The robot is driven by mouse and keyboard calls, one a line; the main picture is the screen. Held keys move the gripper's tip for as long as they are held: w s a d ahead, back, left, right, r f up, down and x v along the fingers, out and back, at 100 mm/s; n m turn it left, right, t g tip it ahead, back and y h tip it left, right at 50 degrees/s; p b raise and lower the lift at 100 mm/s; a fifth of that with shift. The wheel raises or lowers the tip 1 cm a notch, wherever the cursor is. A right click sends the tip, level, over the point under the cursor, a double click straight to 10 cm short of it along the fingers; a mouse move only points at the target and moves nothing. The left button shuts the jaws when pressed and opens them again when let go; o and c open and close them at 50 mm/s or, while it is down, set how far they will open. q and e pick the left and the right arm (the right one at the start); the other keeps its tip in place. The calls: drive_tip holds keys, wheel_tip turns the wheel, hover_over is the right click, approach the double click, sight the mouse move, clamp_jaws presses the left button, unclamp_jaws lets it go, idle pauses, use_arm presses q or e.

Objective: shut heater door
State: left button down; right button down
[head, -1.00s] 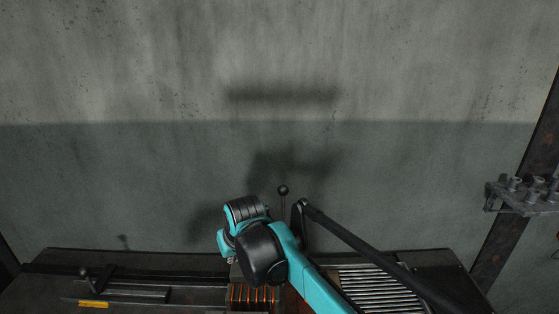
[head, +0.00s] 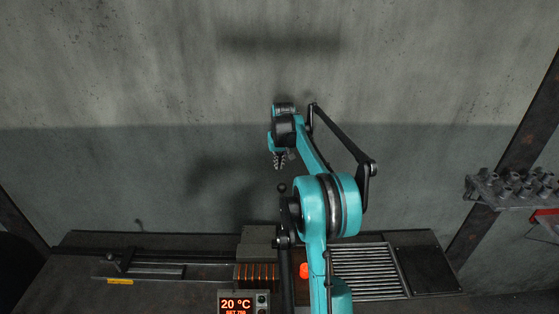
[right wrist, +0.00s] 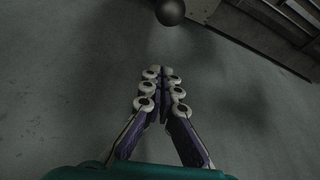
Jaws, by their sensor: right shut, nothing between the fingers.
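The heater (head: 258,243) is a grey block on the bench, with orange-glowing coils in front of it and a display reading 20 °C (head: 236,303) below. I cannot tell its door apart or how far open it is. A dark lever with a ball knob (head: 282,188) rises just right of the heater. My right gripper (head: 279,164) hangs above the bench, fingers downward, over the knob in the head view and apart from the heater. In the right wrist view its fingers (right wrist: 162,72) are together and empty, with a dark ball (right wrist: 170,12) beyond them. My left gripper is out of view.
A roller rack (head: 364,270) lies on the bench to the right, and a rail fixture (head: 155,268) to the left. A shelf of metal parts (head: 512,188) is at far right. The wall behind is bare.

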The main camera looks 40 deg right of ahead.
use_arm(q)
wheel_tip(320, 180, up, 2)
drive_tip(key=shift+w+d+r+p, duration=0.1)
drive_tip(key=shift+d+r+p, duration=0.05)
drive_tip(key=shift+p, duration=0.9)
use_arm(e)
wheel_tip(320, 180, down, 6)
drive_tip(key=s, duration=0.1)
drive_tip(key=shift+s+a, duration=0.3)
drive_tip(key=shift+a, duration=0.15)
drive_tip(key=shift+s, duration=0.1)
